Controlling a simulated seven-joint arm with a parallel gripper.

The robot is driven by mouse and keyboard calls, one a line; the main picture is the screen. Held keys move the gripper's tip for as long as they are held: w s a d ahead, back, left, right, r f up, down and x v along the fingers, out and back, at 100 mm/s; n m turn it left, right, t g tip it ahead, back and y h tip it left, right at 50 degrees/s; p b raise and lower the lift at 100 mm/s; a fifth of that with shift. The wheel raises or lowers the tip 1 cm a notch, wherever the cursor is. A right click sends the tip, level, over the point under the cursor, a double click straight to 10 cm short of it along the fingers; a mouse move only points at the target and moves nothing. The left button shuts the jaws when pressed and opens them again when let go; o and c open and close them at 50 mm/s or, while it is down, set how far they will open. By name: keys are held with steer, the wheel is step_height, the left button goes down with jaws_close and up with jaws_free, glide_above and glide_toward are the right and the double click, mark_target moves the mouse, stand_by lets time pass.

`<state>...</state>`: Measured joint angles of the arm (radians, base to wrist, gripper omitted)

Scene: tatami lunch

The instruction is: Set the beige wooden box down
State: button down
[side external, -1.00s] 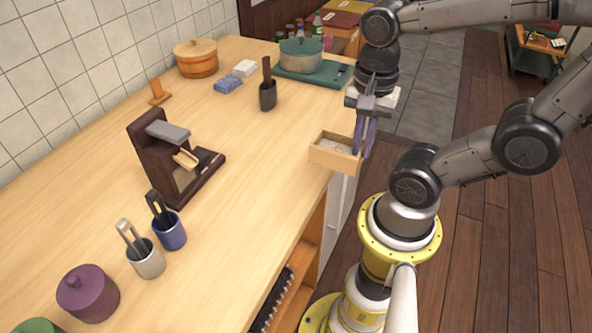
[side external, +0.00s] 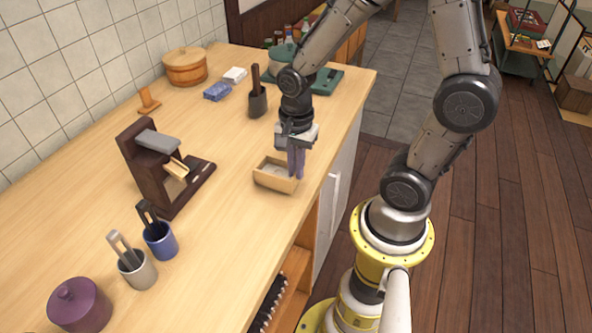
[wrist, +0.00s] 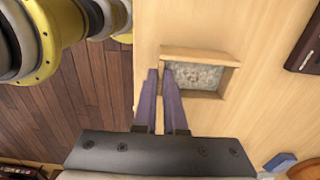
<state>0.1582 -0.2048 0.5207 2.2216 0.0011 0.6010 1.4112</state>
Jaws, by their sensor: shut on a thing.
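The beige wooden box (side external: 272,181) is an open-topped box with a grey speckled inside. In the side view it is over the counter's front part, near the edge; I cannot tell whether it touches the top. My gripper (side external: 296,172) points down with its purple fingers at the box's right wall, shut on that wall. In the wrist view the fingers of my gripper (wrist: 161,80) pinch the left wall of the box (wrist: 200,54), and the grey contents show inside.
The wooden counter (side external: 225,235) is clear around the box. A dark brown stand (side external: 150,170) is to the left, with a blue cup (side external: 161,243) and a grey cup (side external: 138,272) in front. A dark utensil holder (side external: 257,101) stands behind. The counter's front edge is close on the right.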

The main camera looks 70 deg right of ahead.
steer(key=shift+f, duration=0.55)
steer(key=shift+f, duration=0.15)
steer(key=c, duration=1)
jaws_free()
step_height(320, 180, up, 12)
steer(key=s+a+r+n+t, duration=0.3)
steer(key=s+r+n+t, duration=0.2)
steer(key=n, duration=1.3)
steer(key=shift+s+a+r+t, duration=0.35)
steer(key=shift+s+r, duration=0.2)
steer(key=shift+s, duration=0.4)
